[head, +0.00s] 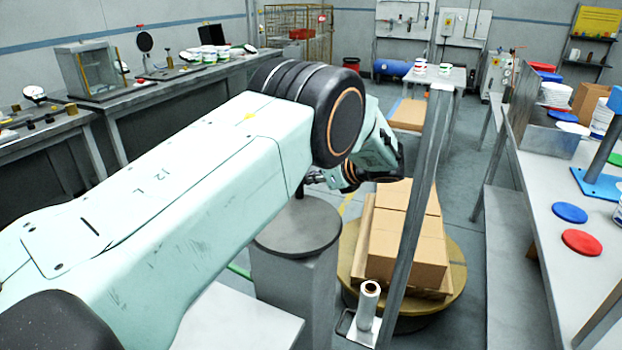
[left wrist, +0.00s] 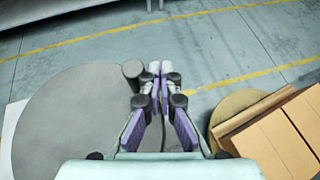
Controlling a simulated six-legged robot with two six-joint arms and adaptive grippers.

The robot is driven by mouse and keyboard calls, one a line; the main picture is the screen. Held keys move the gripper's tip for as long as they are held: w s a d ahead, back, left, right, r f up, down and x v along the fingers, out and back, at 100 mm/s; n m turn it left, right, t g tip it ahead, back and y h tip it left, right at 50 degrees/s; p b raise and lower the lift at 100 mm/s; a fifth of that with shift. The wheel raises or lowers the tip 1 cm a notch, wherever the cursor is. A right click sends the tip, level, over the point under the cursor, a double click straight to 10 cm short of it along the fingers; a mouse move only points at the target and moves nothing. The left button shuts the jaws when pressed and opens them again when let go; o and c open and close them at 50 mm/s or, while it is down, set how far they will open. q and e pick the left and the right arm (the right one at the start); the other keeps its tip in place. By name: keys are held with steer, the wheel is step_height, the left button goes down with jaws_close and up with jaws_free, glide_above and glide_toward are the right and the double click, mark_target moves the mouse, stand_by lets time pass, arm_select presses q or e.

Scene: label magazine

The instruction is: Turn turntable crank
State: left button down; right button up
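The crank is a grey disc (head: 297,228) on a grey pedestal, with a short upright handle (head: 300,191) near its far edge. In the left wrist view the disc (left wrist: 70,125) fills the left side, and the dark handle (left wrist: 132,72) stands at its rim. My left gripper (left wrist: 160,68) has its fingertips nearly together, with nothing visible between them. They are just right of the handle; whether they touch it I cannot tell. In the head view my left gripper (head: 314,178) is partly hidden by my arm. The round yellowish turntable (head: 456,272) stands right of the pedestal. My right gripper is not in view.
Cardboard boxes (head: 408,240) sit on the turntable. A grey upright post (head: 412,215) stands in front of them, with a film roll (head: 369,300) at its foot. A workbench (head: 590,285) with coloured lids lines the right. Open floor lies beyond the turntable.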

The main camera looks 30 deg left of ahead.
arm_select(q)
steer(key=shift+s+a, duration=0.25)
steer(key=shift+a, duration=0.2)
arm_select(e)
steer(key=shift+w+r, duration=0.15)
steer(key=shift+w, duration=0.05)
arm_select(q)
steer(key=shift+a, duration=0.1)
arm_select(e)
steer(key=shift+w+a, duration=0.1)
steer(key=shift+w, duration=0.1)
